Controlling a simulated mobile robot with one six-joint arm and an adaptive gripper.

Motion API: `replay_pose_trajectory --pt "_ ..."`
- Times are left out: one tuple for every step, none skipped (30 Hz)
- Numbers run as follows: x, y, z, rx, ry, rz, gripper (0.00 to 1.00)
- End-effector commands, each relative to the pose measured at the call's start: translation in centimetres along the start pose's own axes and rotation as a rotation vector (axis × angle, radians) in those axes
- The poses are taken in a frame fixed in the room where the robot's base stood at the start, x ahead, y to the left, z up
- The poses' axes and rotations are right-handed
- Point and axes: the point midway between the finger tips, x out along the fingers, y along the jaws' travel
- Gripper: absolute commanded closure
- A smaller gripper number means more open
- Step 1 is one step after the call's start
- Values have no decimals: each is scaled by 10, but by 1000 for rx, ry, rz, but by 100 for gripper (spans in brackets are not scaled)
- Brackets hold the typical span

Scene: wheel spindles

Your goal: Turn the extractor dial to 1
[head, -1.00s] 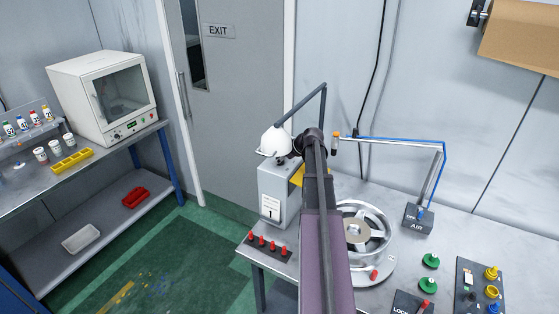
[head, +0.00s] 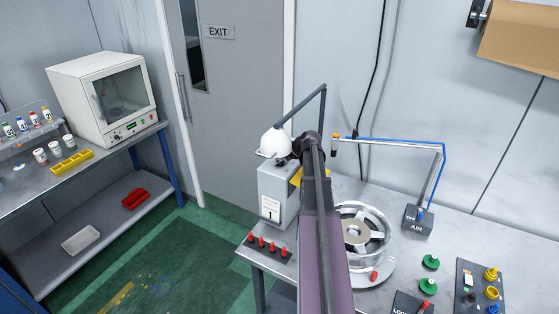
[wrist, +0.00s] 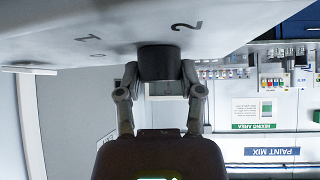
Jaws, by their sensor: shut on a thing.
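In the wrist view, my gripper (wrist: 160,82) is shut on a dark round dial (wrist: 161,63), one finger on each side. The dial sits on a pale panel (wrist: 230,22) that fills the top of the view. A numeral 2 (wrist: 187,26) is printed to the right of the dial, and a 1 (wrist: 89,38) to the left, both turned in the picture. A smaller mark lies below the 1. I cannot make out a pointer on the dial. In the head view, my arm hides the gripper and the dial.
A grey box (head: 277,190) with a white label stands on the bench, beside my arm, with a white lamp-like hood (head: 275,142) above. A spoked wheel (head: 375,232), red pegs (head: 270,247) and an air stand (head: 417,219) are near. The green floor at left is open.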

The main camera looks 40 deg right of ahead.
Motion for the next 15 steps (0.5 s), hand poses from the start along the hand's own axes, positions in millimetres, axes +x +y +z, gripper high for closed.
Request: replay_pose_trajectory --pt "0 0 1 0 -2 -2 99" --pt "0 0 1 0 -2 -2 99" --pt "0 -1 1 0 -2 -2 99" --pt "0 -1 1 -1 -2 -2 99" --pt "0 -1 1 -1 -2 -2 99" --pt "0 -1 1 -1 -2 -3 42" --pt "0 -1 1 -1 -2 -3 33" --pt "0 -1 1 -1 -2 -2 24" --pt "0 -1 1 -1 -2 -3 17" --pt "0 -1 0 -1 -2 -3 17" --pt "0 -1 0 -1 -1 -3 17" --pt "0 -1 0 -1 -1 -2 17" --pt "0 -1 0 -1 -1 -3 17" --pt "0 -1 0 -1 -1 -2 17" --pt "0 -1 0 -1 -1 -2 17"
